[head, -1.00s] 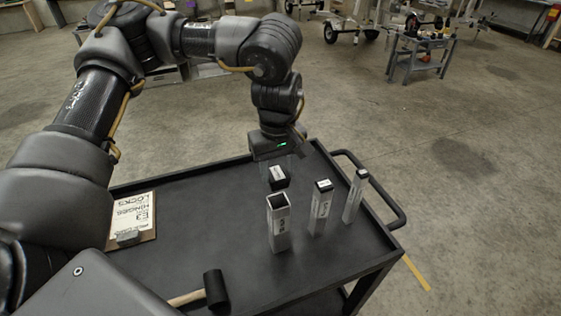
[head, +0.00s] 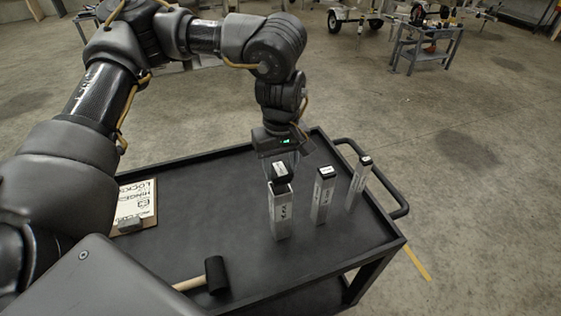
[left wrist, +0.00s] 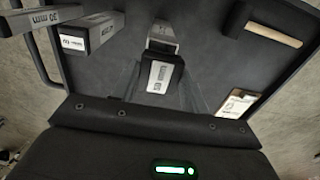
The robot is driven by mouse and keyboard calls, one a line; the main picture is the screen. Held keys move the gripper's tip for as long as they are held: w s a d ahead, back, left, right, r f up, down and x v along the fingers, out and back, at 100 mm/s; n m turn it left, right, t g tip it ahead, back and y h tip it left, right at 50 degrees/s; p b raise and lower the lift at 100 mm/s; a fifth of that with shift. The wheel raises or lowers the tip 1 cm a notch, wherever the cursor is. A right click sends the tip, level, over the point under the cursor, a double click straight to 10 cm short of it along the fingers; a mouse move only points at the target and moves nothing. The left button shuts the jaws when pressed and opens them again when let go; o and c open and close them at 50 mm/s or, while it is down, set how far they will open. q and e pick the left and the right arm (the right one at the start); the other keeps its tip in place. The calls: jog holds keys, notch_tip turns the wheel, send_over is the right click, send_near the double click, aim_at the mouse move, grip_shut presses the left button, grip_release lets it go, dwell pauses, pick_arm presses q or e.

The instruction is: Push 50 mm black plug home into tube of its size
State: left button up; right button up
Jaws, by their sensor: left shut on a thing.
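My left gripper (head: 281,168) is shut on the black plug (head: 281,174), which has a white label on top. It holds the plug at the mouth of the widest square aluminium tube (head: 282,215), which stands upright on the cart. The plug overlaps the tube's far rim in the head view; I cannot tell whether its lower end is inside. In the left wrist view the plug (left wrist: 161,77) sits between the fingers, with the tube (left wrist: 163,32) partly hidden behind it. My right gripper is in neither view.
Two narrower tubes, a middle one (head: 322,200) and a thin one (head: 357,188), stand to the right with black tops. A mallet (head: 215,275) lies at the cart's front. The cart's middle (head: 205,210) is clear.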

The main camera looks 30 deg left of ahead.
pick_arm(q)
jog(key=shift+f+b, duration=1.05)
jog(key=shift+f, duration=0.85)
jog(key=o, duration=1.1)
jog(key=shift+c, duration=0.2)
notch_tip(320, 180, up, 11)
jog(key=shift+f+b, duration=0.1)
jog(key=shift+b, duration=0.45)
